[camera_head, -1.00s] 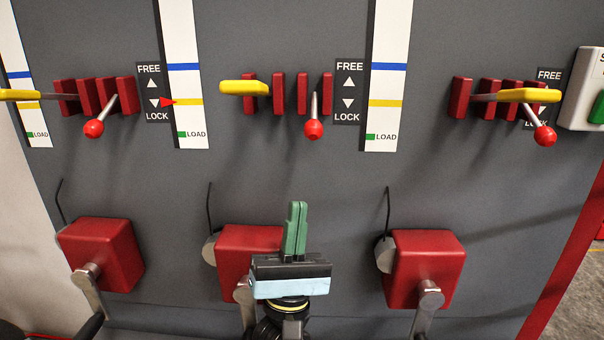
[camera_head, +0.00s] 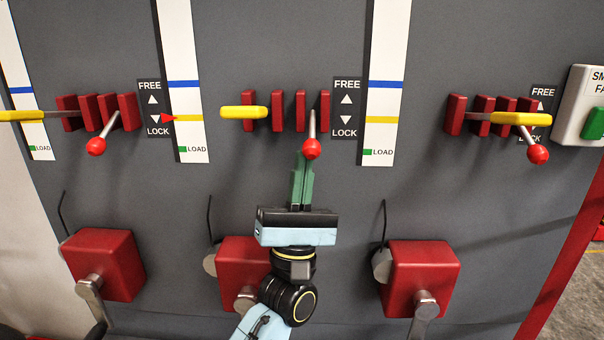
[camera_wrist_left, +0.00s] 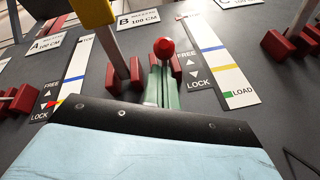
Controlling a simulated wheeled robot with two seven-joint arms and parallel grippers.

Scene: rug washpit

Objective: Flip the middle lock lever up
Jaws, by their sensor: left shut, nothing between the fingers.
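The middle lock lever (camera_head: 312,125) is a grey rod with a red ball knob (camera_head: 311,149). It angles down toward the LOCK end of its FREE/LOCK label (camera_head: 346,108). My left gripper (camera_head: 302,160) has green fingers, shut and empty, pointing up just below and slightly left of the knob. In the head view the fingertips reach the knob's lower edge; I cannot tell if they touch. In the left wrist view the knob (camera_wrist_left: 163,47) shows just beyond the fingertips (camera_wrist_left: 160,70). My right gripper is not in view.
Similar red-knobbed levers stand at left (camera_head: 96,146) and right (camera_head: 537,154). A yellow handle (camera_head: 243,112) sticks out left of the middle lever among red blocks. Red boxes with cranks (camera_head: 423,275) line the panel below. Bare grey panel lies between the rows.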

